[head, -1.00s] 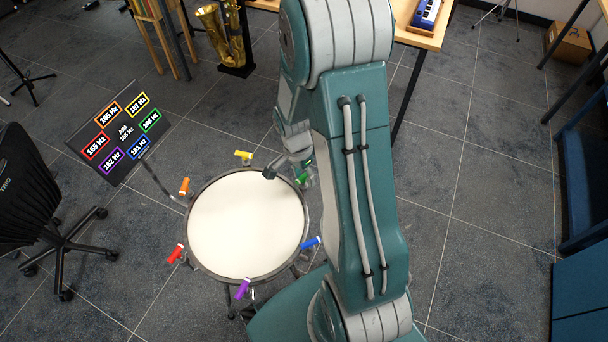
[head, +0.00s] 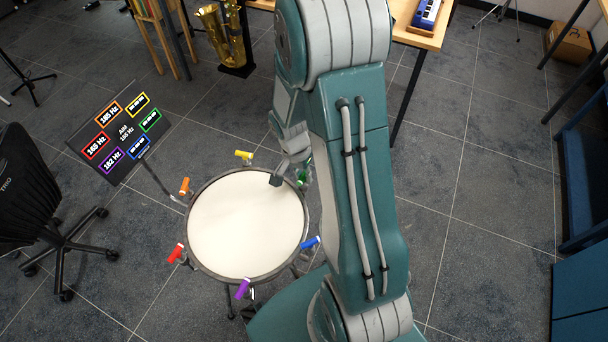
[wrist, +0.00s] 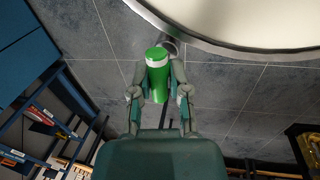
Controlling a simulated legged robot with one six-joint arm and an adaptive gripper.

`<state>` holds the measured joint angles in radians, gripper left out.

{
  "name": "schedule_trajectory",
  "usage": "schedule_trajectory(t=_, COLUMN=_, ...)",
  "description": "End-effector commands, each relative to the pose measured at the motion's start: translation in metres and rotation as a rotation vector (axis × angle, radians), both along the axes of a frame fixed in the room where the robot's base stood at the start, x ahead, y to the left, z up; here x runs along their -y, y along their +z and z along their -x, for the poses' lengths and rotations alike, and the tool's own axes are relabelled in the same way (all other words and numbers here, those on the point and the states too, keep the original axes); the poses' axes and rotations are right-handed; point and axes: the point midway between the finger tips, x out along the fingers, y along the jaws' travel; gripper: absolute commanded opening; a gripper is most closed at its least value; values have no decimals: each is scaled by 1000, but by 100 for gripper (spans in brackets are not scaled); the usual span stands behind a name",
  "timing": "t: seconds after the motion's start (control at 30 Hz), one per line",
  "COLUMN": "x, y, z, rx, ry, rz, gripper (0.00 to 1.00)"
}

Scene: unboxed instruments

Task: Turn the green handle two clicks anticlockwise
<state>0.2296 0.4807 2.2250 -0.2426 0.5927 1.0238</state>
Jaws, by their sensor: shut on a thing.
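The green handle (wrist: 157,80) sits at the drum's rim, with a white band near its top. In the wrist view my gripper (wrist: 157,92) has one finger on each side of it and is shut on it. In the head view the green handle (head: 303,175) is partly hidden by my gripper (head: 290,178) at the upper right of the drum. The round drum (head: 247,225) has a pale head. A dark display board (head: 124,133) stands to the left; its yellow, green and blue boxes show dashes, while the others show Hz numbers.
Other handles ring the drum: yellow (head: 244,155), orange (head: 184,187), red (head: 175,253), purple (head: 243,289) and blue (head: 310,243). A black chair (head: 30,190) stands at the left. A golden saxophone (head: 222,38) stands behind.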

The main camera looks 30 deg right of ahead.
Motion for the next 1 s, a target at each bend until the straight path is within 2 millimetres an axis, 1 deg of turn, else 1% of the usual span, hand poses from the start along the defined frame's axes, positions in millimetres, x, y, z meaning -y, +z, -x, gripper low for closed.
schedule_trajectory(t=0.7, x=-3, y=-1, z=-1, rx=0, ry=681, rz=-1, gripper=0)
schedule_trajectory(t=1.0, x=-4, y=-1, z=-1, rx=-1, ry=921, rz=-2, gripper=0)
